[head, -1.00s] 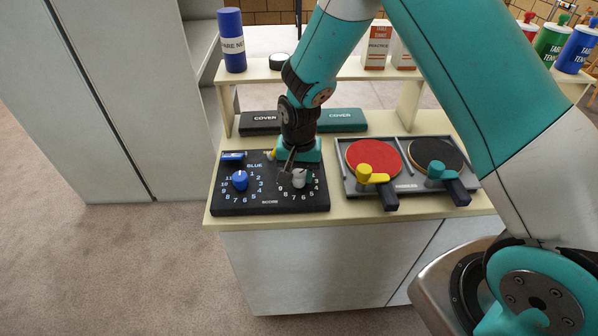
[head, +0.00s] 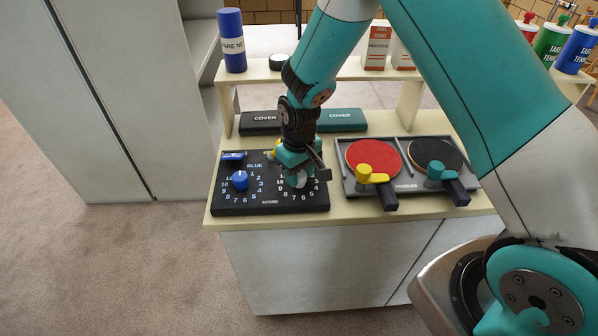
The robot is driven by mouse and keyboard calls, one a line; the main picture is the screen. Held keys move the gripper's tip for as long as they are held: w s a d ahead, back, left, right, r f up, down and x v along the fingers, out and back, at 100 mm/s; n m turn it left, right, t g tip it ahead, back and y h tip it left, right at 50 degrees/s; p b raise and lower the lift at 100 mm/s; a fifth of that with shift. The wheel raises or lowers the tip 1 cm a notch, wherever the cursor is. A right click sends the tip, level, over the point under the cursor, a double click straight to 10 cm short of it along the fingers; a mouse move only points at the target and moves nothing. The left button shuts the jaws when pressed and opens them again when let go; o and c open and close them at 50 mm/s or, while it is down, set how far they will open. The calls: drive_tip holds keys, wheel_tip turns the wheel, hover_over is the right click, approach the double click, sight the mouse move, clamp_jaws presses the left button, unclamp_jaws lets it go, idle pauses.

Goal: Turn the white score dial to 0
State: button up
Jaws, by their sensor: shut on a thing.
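The black score board (head: 265,205) lies flat at the left end of the cream bench top. The white score dial (head: 300,181) is on its right half, mostly hidden by my gripper, so its pointer and most of the upper numbers cannot be read. My gripper (head: 298,174) reaches down over the white dial and is shut on it. The blue dial (head: 240,180) is on the left half of the board, clear of my gripper.
A grey tray (head: 349,187) with a red paddle (head: 372,157) and a black paddle (head: 436,156) lies right of the board. Two covers (head: 260,122) (head: 341,120) lie behind it. A shelf (head: 345,72) with a blue tube (head: 231,40) stands at the back.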

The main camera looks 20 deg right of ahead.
drive_tip(key=shift+w+n, duration=0.1)
drive_tip(key=shift+n, duration=0.5)
drive_tip(key=shift+r+n, duration=0.1)
drive_tip(key=shift+n, duration=0.2)
drive_tip(key=o, duration=0.9)
wheel_tip(320, 180, up, 17)
drive_tip(key=shift+r+b, duration=0.2)
drive_tip(key=shift+b, duration=0.35)
drive_tip(key=s+a+r+y, duration=0.1)
drive_tip(key=s+r, duration=0.1)
drive_tip(key=s, duration=0.6)
drive_tip(key=s+a+r+n+y, duration=0.1)
drive_tip(key=s+a+r, duration=0.1)
drive_tip(key=s, duration=0.6)
drive_tip(key=s+a+r+y, duration=0.1)
drive_tip(key=s+r+y, duration=0.1)
drive_tip(key=s, duration=0.7)
drive_tip(key=shift+a+r, duration=0.3)
drive_tip(key=shift+r, duration=0.3)
